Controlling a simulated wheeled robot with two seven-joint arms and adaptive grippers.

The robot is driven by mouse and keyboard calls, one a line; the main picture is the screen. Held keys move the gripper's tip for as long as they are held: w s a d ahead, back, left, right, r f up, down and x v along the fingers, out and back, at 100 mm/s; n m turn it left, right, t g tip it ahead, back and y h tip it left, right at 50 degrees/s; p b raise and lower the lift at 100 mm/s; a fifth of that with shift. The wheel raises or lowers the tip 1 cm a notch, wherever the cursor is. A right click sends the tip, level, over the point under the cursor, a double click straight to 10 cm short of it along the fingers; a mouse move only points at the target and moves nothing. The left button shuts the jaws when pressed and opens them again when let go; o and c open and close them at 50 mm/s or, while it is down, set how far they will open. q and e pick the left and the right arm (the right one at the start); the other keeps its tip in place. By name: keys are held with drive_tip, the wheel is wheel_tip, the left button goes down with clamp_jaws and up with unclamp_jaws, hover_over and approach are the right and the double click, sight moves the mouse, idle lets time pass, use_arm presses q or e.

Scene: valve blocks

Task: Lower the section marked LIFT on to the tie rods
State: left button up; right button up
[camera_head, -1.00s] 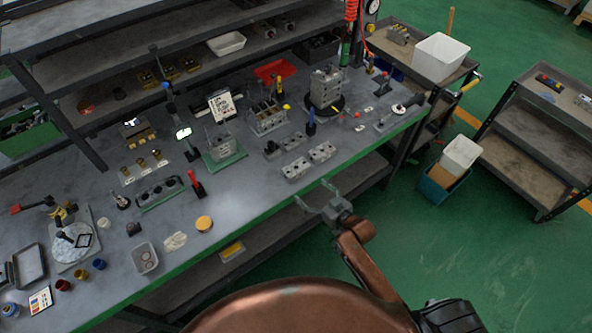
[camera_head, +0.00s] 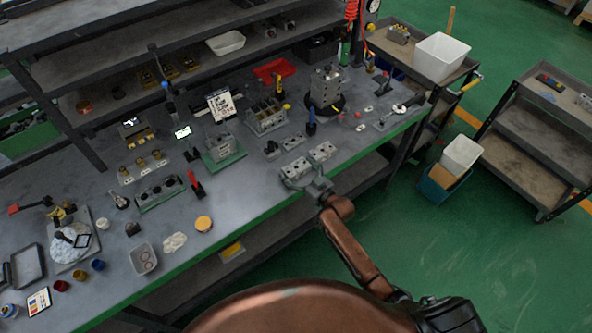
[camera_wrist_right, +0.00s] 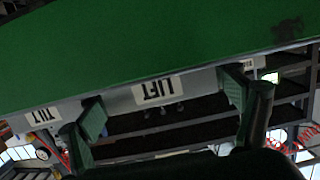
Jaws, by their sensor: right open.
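My right gripper (camera_head: 300,178) is open at the bench's front edge, beside the near grey valve block (camera_head: 295,167); a second grey block (camera_head: 322,151) lies just behind it to the right. In the right wrist view, which is upside down, the LIFT label (camera_wrist_right: 153,89) shows on a grey face between the two open fingers of my right gripper (camera_wrist_right: 162,103). Contact cannot be told. A TILT label (camera_wrist_right: 42,116) is to the left. A grey block assembly (camera_head: 222,148) stands on a green base. I cannot make out the tie rods clearly. My left gripper is not in view.
A block stack (camera_head: 326,82) stands on a dark round base at the back. A blue-handled tool (camera_head: 311,123) stands upright behind the blocks. A red-handled tool (camera_head: 196,187) is to the left. The bench top (camera_head: 245,190) in front of the green-based assembly is fairly clear.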

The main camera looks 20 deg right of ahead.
drive_tip(key=c, duration=1.3)
drive_tip(key=shift+r, duration=0.15)
drive_tip(key=shift+c, duration=0.3)
